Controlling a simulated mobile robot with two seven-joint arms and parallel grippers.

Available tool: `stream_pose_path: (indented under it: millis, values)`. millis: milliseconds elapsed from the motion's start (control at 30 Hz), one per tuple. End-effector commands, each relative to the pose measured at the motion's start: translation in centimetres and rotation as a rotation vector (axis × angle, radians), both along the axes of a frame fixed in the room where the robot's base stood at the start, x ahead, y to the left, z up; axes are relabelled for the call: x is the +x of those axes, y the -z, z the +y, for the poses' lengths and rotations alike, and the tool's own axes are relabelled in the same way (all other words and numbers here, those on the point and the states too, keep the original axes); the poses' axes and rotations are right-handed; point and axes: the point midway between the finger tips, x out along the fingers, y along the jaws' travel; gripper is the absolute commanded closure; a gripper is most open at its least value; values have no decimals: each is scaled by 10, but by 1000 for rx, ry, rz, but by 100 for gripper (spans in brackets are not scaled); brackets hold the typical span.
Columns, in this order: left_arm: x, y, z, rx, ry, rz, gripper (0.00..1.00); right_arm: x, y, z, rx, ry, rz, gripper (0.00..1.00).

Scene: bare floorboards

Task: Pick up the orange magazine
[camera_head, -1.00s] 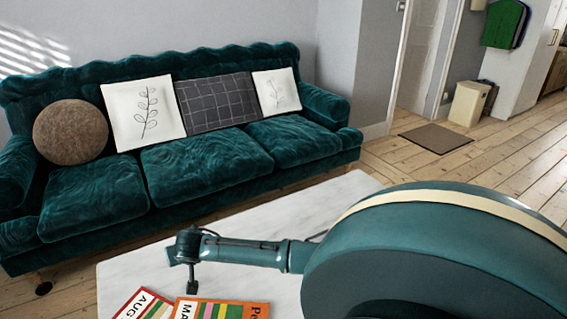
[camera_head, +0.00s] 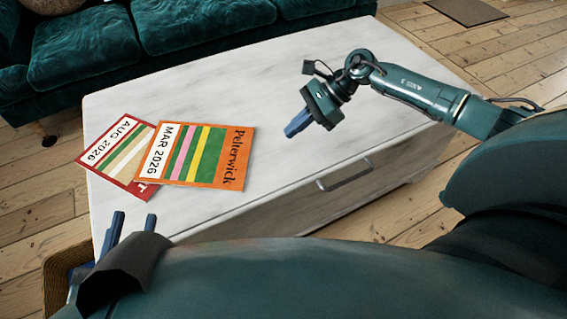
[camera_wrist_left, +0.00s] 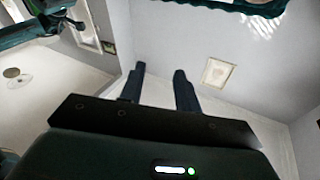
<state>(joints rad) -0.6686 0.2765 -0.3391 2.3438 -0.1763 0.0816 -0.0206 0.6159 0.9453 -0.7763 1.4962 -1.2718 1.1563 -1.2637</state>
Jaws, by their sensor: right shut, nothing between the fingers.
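The orange magazine (camera_head: 207,156), marked MAR 2026 and Pelterwick, lies flat on the white tabletop (camera_head: 290,185), overlapping a red magazine (camera_head: 113,161) marked AUG 2026. My right gripper (camera_head: 290,131) is shut and empty. It appears above the tabletop to the right of the orange magazine, apart from it. My left gripper (camera_head: 131,229) is at the lower left by the table's near edge, below the magazines in the picture. Its two blue fingers are apart with nothing between them. They also show apart in the left wrist view (camera_wrist_left: 160,85), pointing at wall and ceiling.
The white table has a drawer handle (camera_head: 344,174) on its near side. A green sofa (camera_head: 180,28) stands behind it. A woven brown object (camera_head: 62,268) is beside the table at lower left. The tabletop's middle and right are clear.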

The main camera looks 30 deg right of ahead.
Motion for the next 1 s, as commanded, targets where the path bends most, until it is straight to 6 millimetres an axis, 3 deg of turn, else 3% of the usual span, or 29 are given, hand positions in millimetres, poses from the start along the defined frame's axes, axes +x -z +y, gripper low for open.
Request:
stream_pose_path:
  millis: [100, 233, 667, 800, 1000]
  values:
    - [0, 2, -1, 2, 4, -12, 67, -8, 9, -5, -46, -73, -17, 100]
    - [0, 1, -1, -5, 6, -13, 67, -8, 19, 3, -50, -81, -18, 100]
    - [2, 4, -5, -60, 24, -16, 67, -3, 82, 66, -45, -77, -16, 100]
    - [2, 3, -5, -70, 27, -14, 67, -1, 78, 88, -46, -78, -20, 100]
    - [2, 4, -6, -78, 29, -8, 67, 0, 78, 102, -48, -75, -18, 100]
